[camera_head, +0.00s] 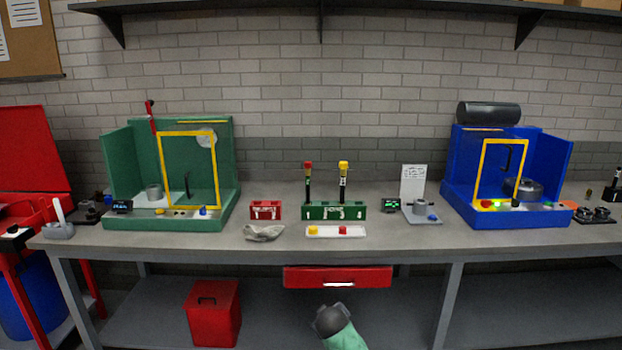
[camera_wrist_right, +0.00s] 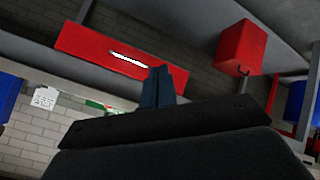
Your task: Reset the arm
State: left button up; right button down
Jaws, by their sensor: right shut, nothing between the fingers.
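My right gripper (camera_wrist_right: 160,72) shows in the right wrist view. Its dark fingers are together with nothing held between them. The red drawer (camera_wrist_right: 118,52) appears beyond the fingertips, apart from them, and the view is tilted. In the head view, a dark grey and green link of my arm reaches up from the bottom edge, below the red drawer (camera_head: 338,277). The fingers cannot be made out there. My left gripper is in neither view.
The grey workbench (camera_head: 290,240) holds a green machine (camera_head: 120,180), a blue machine (camera_head: 560,170), a green rack (camera_head: 335,211), a small red box (camera_head: 265,210) and a cloth (camera_head: 264,233). A red bin (camera_head: 213,312) stands on the lower shelf. The floor space before the bench is mostly out of view.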

jog(key=s+d+f+m+g, duration=0.2)
jog(key=s+f, duration=0.8)
jog(key=s, duration=0.8)
jog(key=s+d+f+m+g, duration=0.1)
jog(key=s+d+f+g, duration=0.2)
jog(key=s+f, duration=0.8)
jog(key=s+d+f+m+g+y, duration=0.1)
jog(key=s+d+f, duration=0.4)
jog(key=s, duration=2.1)
notch_tip(320, 180, down, 6)
jog(key=m+g, duration=0.1)
jog(key=g, duration=0.1)
jog(key=shift+d+f+m+g, duration=0.25)
jog(key=shift+d+m+g, duration=0.05)
jog(key=shift+d, duration=0.1)
jog(key=shift+w, duration=0.1)
